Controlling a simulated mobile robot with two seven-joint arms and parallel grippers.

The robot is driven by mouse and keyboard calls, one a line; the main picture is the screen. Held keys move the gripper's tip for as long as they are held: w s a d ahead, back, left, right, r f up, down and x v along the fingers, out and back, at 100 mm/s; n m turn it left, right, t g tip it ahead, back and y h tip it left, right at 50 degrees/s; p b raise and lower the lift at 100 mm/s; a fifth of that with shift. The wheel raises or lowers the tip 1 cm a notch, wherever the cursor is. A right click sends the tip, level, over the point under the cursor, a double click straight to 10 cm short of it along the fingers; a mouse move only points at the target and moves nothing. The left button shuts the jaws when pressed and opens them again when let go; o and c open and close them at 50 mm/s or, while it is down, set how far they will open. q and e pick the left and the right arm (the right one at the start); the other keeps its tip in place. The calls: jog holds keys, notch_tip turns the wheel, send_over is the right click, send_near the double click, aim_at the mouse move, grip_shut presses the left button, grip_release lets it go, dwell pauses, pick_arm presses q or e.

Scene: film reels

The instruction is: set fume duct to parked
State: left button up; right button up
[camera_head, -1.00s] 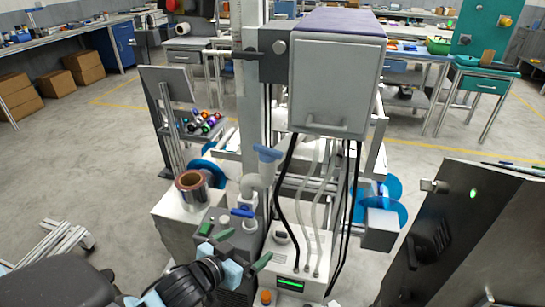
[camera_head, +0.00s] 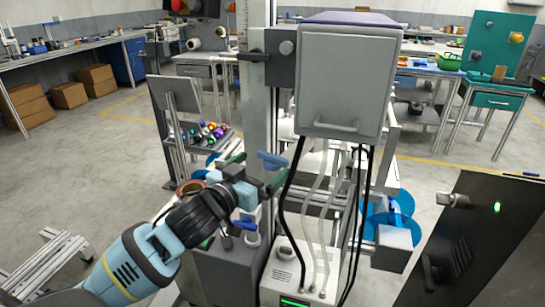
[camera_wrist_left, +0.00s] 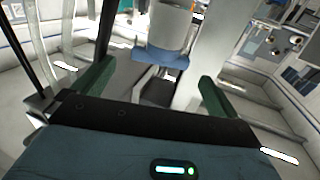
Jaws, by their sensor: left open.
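The part that looks like the fume duct has a blue flared top (camera_head: 272,160) and stands by the grey column, left of the hanging black and clear hoses. Its lower part is mostly hidden behind my gripper. My left gripper (camera_head: 254,171) is open, its green fingers close to the blue top. In the left wrist view, a pale cylinder with a blue lip (camera_wrist_left: 160,57) appears ahead of and between the spread fingers (camera_wrist_left: 156,88). I see no clear contact. My right gripper is not in view.
A grey cabinet box (camera_head: 345,80) hangs on the column above right. A blue lever (camera_head: 243,225) sits below my gripper on a grey unit. A white box with a green display (camera_head: 303,270) stands below the hoses. A dark cabinet (camera_head: 480,235) is at right.

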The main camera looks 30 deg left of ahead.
aim_at(271, 158)
pick_arm(q)
jog(key=shift+w+d, duration=0.2)
jog(key=shift+w, duration=2.65)
jog(key=c, duration=1.4)
